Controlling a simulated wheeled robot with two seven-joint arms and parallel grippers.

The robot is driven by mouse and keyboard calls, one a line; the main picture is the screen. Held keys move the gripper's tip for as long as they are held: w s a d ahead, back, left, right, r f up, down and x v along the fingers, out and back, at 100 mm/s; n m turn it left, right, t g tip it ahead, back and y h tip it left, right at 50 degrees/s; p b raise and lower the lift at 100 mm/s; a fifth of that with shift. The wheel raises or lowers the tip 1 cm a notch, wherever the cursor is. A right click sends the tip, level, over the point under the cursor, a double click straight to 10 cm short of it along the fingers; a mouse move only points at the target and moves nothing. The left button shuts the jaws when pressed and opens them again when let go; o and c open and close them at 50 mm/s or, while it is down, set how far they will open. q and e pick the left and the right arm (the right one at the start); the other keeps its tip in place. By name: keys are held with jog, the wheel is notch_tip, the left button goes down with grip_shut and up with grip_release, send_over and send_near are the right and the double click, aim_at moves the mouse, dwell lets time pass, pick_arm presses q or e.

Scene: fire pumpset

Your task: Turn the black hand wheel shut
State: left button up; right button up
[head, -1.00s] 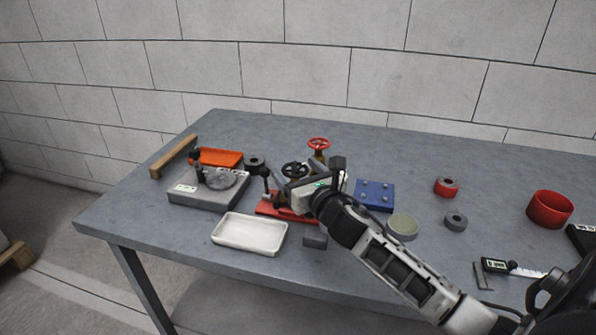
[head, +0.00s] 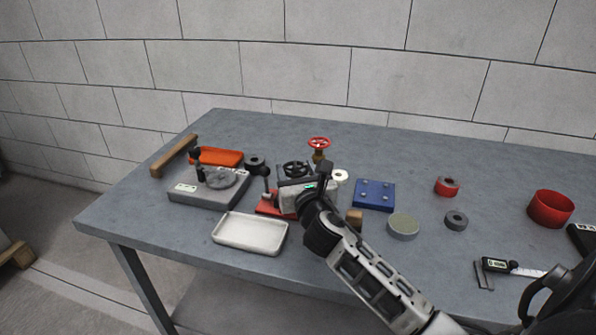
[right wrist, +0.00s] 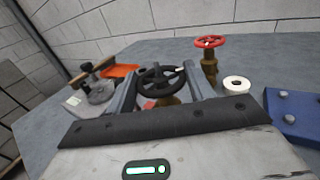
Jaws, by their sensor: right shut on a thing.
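The black hand wheel (head: 296,168) sits at the middle of the table, just beyond my right gripper (head: 295,174). In the right wrist view the black hand wheel (right wrist: 160,80) lies between the two grey fingers of my right gripper (right wrist: 160,84), which is shut on it from both sides. Its brass stem shows just below it, and its lower body is hidden by the gripper. A red hand wheel (head: 319,142) on a brass valve stands behind it, apart from the gripper. My left gripper is not in view.
A red base plate (head: 268,207) lies beside the gripper. A white tray (head: 250,233), a grey fixture (head: 208,193), a blue block (head: 374,195), a round grey-green disc (head: 403,226) and a white ring (head: 341,176) stand around. The table's back right is mostly clear.

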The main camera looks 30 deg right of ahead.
jog(key=m+g+h, duration=0.4)
jog(key=h, duration=0.1)
jog(key=m+g+h, duration=0.2)
jog(key=h, duration=0.1)
jog(key=shift+w+a+m, duration=0.3)
jog(key=shift+a, duration=0.05)
jog(key=m+g+h, duration=0.1)
jog(key=m+g, duration=0.1)
jog(key=g, duration=0.1)
jog(key=m+g+h+b, duration=0.1)
jog(key=m+g+h, duration=0.1)
jog(key=g, duration=0.1)
jog(key=shift+w+h, duration=0.2)
jog(key=shift+h, duration=0.1)
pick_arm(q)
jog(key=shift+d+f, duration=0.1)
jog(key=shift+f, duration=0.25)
pick_arm(e)
jog(key=shift+m, duration=0.4)
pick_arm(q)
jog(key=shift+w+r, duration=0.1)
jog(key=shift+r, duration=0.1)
pick_arm(e)
jog(key=shift+g, duration=0.5)
